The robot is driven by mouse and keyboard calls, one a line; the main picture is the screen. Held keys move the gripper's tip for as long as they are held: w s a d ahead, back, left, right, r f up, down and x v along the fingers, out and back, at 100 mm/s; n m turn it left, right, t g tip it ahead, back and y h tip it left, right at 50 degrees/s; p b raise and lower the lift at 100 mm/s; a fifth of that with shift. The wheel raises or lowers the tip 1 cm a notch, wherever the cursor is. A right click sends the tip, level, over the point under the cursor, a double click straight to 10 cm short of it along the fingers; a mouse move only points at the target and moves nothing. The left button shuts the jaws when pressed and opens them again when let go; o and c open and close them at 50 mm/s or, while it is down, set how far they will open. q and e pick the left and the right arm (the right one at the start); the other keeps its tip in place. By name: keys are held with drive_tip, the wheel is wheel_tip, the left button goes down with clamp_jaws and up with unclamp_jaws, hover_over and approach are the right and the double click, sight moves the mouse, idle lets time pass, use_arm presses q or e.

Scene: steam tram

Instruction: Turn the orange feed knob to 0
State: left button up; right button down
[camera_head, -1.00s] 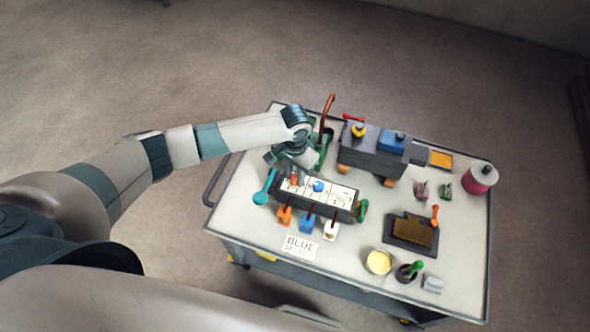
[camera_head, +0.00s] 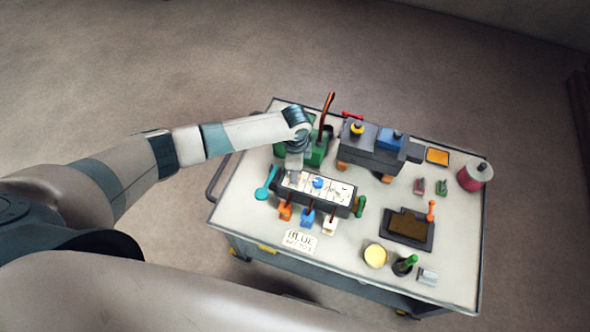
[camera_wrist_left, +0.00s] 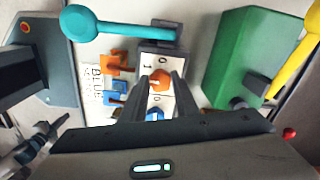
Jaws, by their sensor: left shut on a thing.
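The orange feed knob (camera_wrist_left: 160,79) sits on the white dial face of a dark box (camera_head: 339,207). In the left wrist view it lies between the two fingers of my left gripper (camera_wrist_left: 161,84), which is shut on it. Printed digits 0 and 1 show beside the knob; which mark it points to I cannot tell. In the head view my left gripper (camera_head: 294,175) comes down on the box's left end and hides the knob.
A blue knob (camera_head: 318,183) is close by on the same face. A teal lever (camera_head: 266,182) stands left of the box, and orange, blue and white levers in front. A green block (camera_head: 316,152) is behind. The cart's right front corner is clear.

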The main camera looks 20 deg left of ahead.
use_arm(q)
drive_tip(key=m, duration=0.4)
drive_tip(key=shift+w+m, duration=0.15)
drive_tip(key=shift+m, duration=0.15)
drive_tip(key=m, duration=0.3)
drive_tip(key=shift+m+b, duration=0.3)
drive_tip(key=m+b, duration=0.1)
drive_tip(key=m, duration=0.3)
drive_tip(key=shift+w+m, duration=0.1)
drive_tip(key=shift+m, duration=0.2)
drive_tip(key=m+b, duration=0.1)
drive_tip(key=m, duration=0.3)
drive_tip(key=shift+d+m, duration=0.1)
drive_tip(key=shift+m, duration=0.3)
drive_tip(key=shift+r, duration=0.1)
drive_tip(key=o, duration=1.1)
drive_tip(key=shift+c, duration=0.2)
